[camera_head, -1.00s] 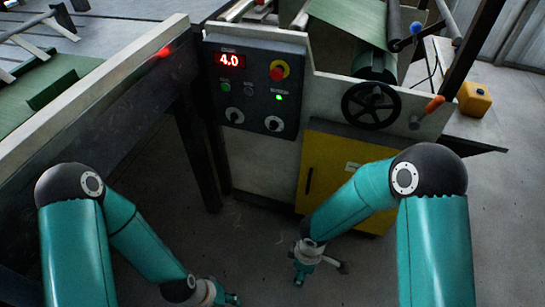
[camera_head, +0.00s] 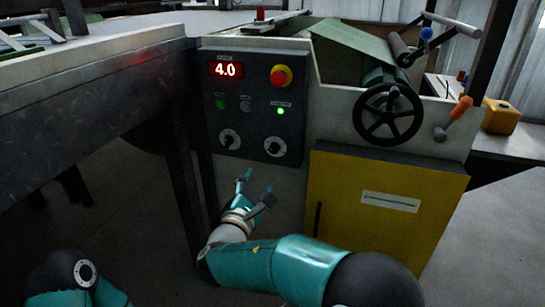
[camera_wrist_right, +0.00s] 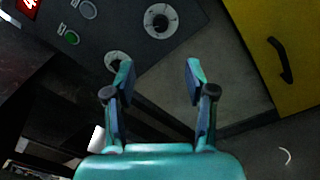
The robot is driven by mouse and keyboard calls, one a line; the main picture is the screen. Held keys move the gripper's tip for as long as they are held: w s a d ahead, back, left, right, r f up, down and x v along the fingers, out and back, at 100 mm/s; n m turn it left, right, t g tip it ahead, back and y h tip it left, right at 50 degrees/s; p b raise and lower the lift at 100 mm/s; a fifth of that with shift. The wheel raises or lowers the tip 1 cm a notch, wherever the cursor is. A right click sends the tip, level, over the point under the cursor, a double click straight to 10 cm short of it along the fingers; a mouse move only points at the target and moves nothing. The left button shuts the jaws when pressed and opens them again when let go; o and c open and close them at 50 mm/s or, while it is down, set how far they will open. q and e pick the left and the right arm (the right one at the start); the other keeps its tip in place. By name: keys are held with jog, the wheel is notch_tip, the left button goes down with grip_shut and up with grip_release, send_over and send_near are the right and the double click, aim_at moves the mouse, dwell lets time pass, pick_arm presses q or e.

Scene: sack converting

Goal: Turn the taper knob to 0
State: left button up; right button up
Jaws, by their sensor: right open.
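A dark control panel (camera_head: 252,125) carries two round knobs with pale dials, a left knob (camera_head: 230,140) and a right knob (camera_head: 275,147). Their labels are too small to read, so I cannot tell which is the taper knob. The red display (camera_head: 226,70) reads 4.0. My right gripper (camera_head: 256,184) is open and empty below the knobs, apart from the panel. In the right wrist view its fingers (camera_wrist_right: 159,70) point toward the panel, with the right knob (camera_wrist_right: 160,20) beyond them and the left knob (camera_wrist_right: 117,61) partly behind one fingertip. My left gripper is out of view.
A red emergency button (camera_head: 281,76), a green button (camera_head: 219,104) and a lit green lamp (camera_head: 281,111) sit above the knobs. A handwheel (camera_head: 389,114) and an orange-handled lever (camera_head: 455,118) project at right. A yellow cabinet door (camera_head: 385,205) stands below. A dark beam (camera_head: 95,105) extends left.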

aim_at(274, 151)
jog(key=p+x, duration=0.7)
jog(key=x, duration=0.7)
jog(key=shift+d, duration=0.1)
jog(key=shift+w+d, duration=0.15)
jog(key=shift+w, duration=0.4)
jog(key=c, duration=1)
jog(key=shift+d+f, duration=0.1)
jog(key=shift+d, duration=0.1)
grip_shut()
jog(key=shift+a, duration=0.1)
